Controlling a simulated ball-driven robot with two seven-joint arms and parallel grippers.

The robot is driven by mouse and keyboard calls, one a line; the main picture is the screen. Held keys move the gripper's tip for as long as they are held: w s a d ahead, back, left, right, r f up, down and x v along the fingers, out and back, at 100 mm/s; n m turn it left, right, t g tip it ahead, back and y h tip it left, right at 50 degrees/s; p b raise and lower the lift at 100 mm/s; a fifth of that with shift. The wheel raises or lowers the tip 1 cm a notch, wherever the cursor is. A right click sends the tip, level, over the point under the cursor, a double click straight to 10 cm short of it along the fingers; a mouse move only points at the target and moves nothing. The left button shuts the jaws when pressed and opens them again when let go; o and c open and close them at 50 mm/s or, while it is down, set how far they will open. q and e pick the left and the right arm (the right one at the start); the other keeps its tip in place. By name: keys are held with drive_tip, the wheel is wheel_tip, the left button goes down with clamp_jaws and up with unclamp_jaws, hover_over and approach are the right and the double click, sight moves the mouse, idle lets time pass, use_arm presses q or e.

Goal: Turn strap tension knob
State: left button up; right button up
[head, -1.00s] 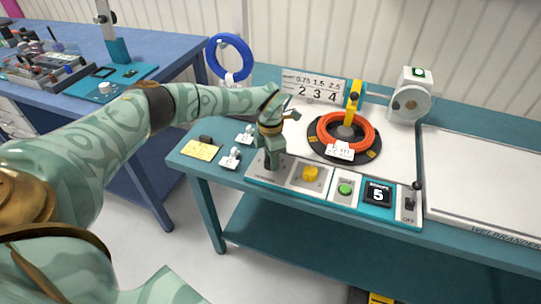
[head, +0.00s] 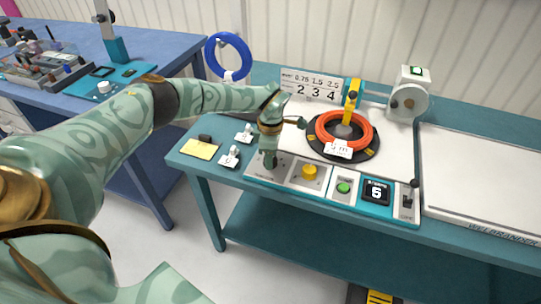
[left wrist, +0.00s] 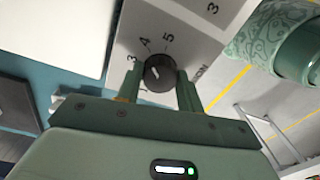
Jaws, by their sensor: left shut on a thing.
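The tension knob (left wrist: 160,73) is black and round with a white pointer line. In the left wrist view it sits on a grey panel with the numbers 3, 4 and 5 readable around it. My left gripper (head: 268,163) points down at the left end of the control panel (head: 334,193) and is shut on the knob, with one finger on each side. In the head view the fingers hide the knob. The display (head: 376,191) on the panel appears to read 6. My right gripper is not in view.
A yellow button (head: 309,172), a green button (head: 343,188) and a switch (head: 408,201) lie along the panel. Behind stands an orange cable reel (head: 345,131) with a white tag. A blue cable coil (head: 228,57) hangs at the back left. A white board (head: 485,185) fills the right.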

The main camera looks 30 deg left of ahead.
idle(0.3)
use_arm(q)
drive_tip(key=o, duration=1)
wheel_tip(320, 180, up, 16)
drive_tip(key=p, duration=0.3)
drive_tip(key=shift+w+a+r+p, duration=0.15)
drive_tip(key=shift+w+p, duration=0.15)
drive_tip(key=shift+p, duration=0.1)
